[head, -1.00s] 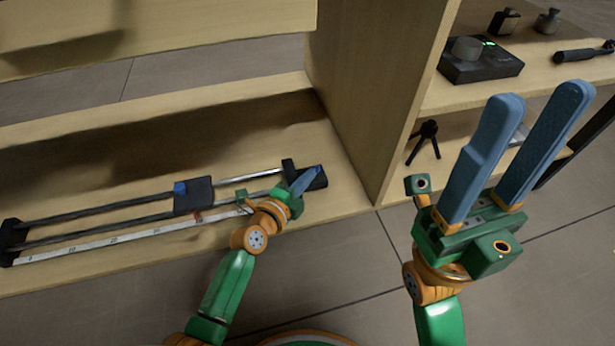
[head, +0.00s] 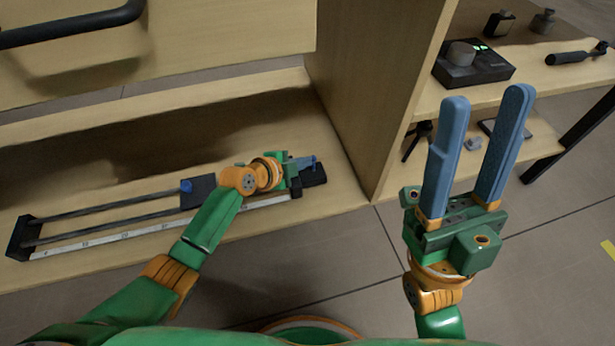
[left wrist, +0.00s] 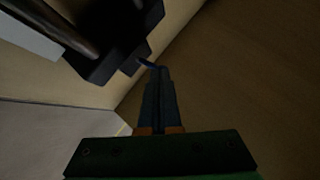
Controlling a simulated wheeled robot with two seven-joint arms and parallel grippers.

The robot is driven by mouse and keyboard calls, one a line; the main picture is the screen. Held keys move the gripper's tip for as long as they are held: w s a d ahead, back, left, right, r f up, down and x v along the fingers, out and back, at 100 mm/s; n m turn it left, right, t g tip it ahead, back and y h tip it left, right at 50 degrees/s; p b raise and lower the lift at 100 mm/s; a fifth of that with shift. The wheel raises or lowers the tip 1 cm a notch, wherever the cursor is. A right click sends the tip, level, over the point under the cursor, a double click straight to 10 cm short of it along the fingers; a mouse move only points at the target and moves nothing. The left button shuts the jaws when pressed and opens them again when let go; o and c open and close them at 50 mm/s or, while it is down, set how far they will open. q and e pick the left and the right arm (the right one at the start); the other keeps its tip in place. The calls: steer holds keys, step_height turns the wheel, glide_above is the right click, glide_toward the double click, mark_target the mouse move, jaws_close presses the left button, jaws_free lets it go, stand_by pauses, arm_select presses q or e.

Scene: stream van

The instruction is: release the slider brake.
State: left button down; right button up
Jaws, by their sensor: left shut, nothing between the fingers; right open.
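The slider lies on the lower wooden shelf, with two rails (head: 110,210) and a white scale strip. Its dark carriage (head: 199,190) carries a blue knob (head: 186,186). My right gripper (head: 487,92) is open and empty, in front of the right-hand shelves. My left wrist hides part of the rails.
A wooden upright panel (head: 375,90) stands just right of the slider's end. A black device with a round knob (head: 473,66) sits on the right upper shelf, with a small tripod (head: 416,140) below. A black bar handle (head: 75,28) shows at upper left.

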arm_select(q)
steer(key=shift+r, duration=0.1)
steer(key=shift+r+p, duration=0.75)
steer(key=shift+p, duration=0.05)
steer(key=shift+f, duration=0.1)
